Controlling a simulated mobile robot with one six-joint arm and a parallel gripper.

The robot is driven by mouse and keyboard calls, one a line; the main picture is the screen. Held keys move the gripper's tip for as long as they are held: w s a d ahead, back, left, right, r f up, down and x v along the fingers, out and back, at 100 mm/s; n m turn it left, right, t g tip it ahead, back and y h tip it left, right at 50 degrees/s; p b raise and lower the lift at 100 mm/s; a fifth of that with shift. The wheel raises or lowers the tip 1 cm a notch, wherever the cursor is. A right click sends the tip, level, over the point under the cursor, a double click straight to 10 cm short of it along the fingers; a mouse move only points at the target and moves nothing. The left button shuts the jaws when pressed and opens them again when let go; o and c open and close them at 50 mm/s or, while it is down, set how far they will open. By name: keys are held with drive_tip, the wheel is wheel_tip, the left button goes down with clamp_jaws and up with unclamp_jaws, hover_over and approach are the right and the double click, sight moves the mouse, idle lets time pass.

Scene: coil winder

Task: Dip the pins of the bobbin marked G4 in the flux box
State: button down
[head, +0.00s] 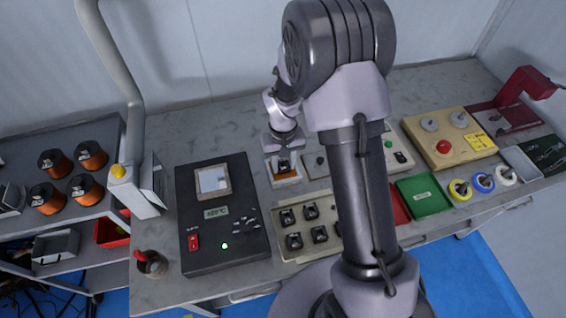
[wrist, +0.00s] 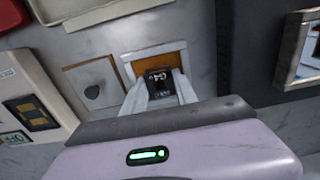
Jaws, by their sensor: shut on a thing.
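My gripper (wrist: 163,95) is shut on the dark bobbin marked G4 (wrist: 158,76), whose label faces the wrist camera. In the wrist view the bobbin is over or in the small white-rimmed box with an orange-brown inside, the flux box (wrist: 131,60). In the head view the flux box (head: 284,181) stands just right of the black solder unit, with my gripper (head: 284,156) right above it. The bobbin's pins are hidden, so I cannot tell how deep they reach.
The black unit (head: 240,252) with a shiny square pot (head: 212,181) and a "400°C"-like display stands at left. A beige tray (head: 284,251) holds several dark bobbins in front. A pale square plate with a dark spot (wrist: 93,91) lies beside the flux box. A green tray (head: 423,197) lies further right.

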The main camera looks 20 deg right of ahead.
wheel_tip(320, 180, up, 6)
drive_tip(key=p, duration=0.4)
drive_tip(key=shift+f, duration=0.25)
